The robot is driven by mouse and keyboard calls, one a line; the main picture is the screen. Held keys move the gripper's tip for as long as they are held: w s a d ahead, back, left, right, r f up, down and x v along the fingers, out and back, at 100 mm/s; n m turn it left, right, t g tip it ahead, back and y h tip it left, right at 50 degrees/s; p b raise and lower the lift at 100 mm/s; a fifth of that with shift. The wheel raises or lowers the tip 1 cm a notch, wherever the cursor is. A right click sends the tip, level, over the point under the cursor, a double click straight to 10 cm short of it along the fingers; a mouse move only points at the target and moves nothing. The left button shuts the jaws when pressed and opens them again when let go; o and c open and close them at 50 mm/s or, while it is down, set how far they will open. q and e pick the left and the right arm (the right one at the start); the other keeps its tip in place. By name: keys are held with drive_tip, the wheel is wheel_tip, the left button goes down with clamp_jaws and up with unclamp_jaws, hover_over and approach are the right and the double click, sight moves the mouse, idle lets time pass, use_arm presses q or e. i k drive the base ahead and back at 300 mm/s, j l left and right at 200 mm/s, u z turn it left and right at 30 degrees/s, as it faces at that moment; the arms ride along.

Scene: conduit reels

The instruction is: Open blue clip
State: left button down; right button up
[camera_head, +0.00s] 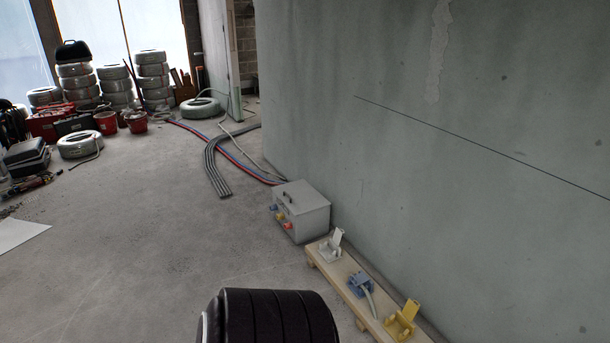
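The blue clip (360,284) sits on a wooden board (343,274) at the bottom right, by the wall. Its lid looks down, and a short grey pipe or cable (370,303) runs from it toward the front; the small size makes details hard to tell. A white clip (330,247) stands behind it on the board with its flap raised. A yellow clip (402,320) stands in front of it, also with its flap raised. Neither of my grippers shows in the head view.
A grey box (301,211) with coloured sockets stands just behind the board. The green-grey wall (430,130) bounds the right side. A black ribbed shape (268,318) covers the bottom middle. Reels (80,145) and buckets stand far left.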

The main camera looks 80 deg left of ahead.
sight(360, 277)
drive_tip(key=u, duration=1.85)
drive_tip(key=i+u, duration=0.2)
drive_tip(key=i+j+z, duration=0.25)
drive_tip(key=i+j, duration=0.3)
drive_tip(key=i, duration=0.15)
drive_tip(key=i+j+z, duration=0.3)
drive_tip(key=i+j, duration=0.35)
